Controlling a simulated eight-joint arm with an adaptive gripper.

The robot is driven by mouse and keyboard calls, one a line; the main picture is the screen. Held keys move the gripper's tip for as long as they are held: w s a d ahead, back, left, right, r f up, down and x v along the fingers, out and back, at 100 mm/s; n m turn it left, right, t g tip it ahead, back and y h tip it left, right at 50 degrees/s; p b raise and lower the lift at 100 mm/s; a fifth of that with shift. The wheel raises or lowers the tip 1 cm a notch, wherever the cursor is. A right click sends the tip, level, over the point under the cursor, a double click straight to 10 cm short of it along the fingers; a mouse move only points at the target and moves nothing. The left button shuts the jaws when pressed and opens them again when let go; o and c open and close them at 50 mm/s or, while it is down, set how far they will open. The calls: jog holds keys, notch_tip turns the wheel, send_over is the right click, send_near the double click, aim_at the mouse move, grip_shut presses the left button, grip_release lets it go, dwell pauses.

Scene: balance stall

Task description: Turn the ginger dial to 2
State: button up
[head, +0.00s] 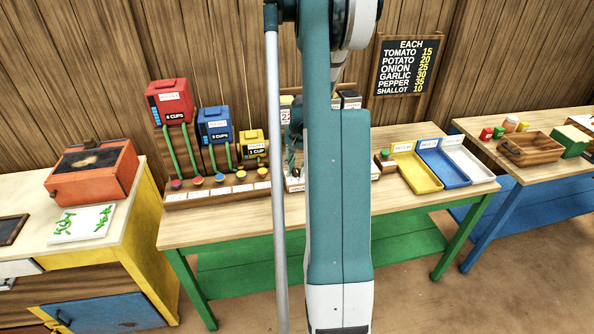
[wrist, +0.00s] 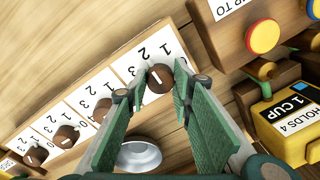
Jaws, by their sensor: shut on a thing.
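In the wrist view a pale panel (wrist: 75,112) carries a row of round brown dials, each with 1, 2 and 3 printed around it. My gripper (wrist: 161,79) has its two green fingers on either side of the dial (wrist: 157,84) at the right end of the row, shut on it. That dial has a short white mark on its face; I cannot tell which number it points at. No readable name marks it as the ginger one. Other dials (wrist: 103,110) stand free to the left. In the head view my arm hides most of the panel.
A silver bowl (wrist: 139,156) lies below the fingers in the wrist view. In the head view, yellow (head: 416,174) and blue (head: 444,164) trays lie right of my arm.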

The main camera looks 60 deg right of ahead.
aim_at(299, 171)
dwell(0.3)
jog(key=o, duration=0.9)
jog(key=shift+r, duration=0.15)
jog(key=shift+s+d+r, duration=0.1)
jog(key=shift+s+r, duration=0.05)
jog(key=shift+r, duration=1.8)
jog(key=shift+s+a+r, duration=0.1)
jog(key=shift+s+r, duration=0.1)
jog(key=shift+r, duration=1.75)
jog(key=shift+s+d+r, duration=0.1)
jog(key=shift+s+r, duration=0.05)
jog(key=shift+r, duration=1.8)
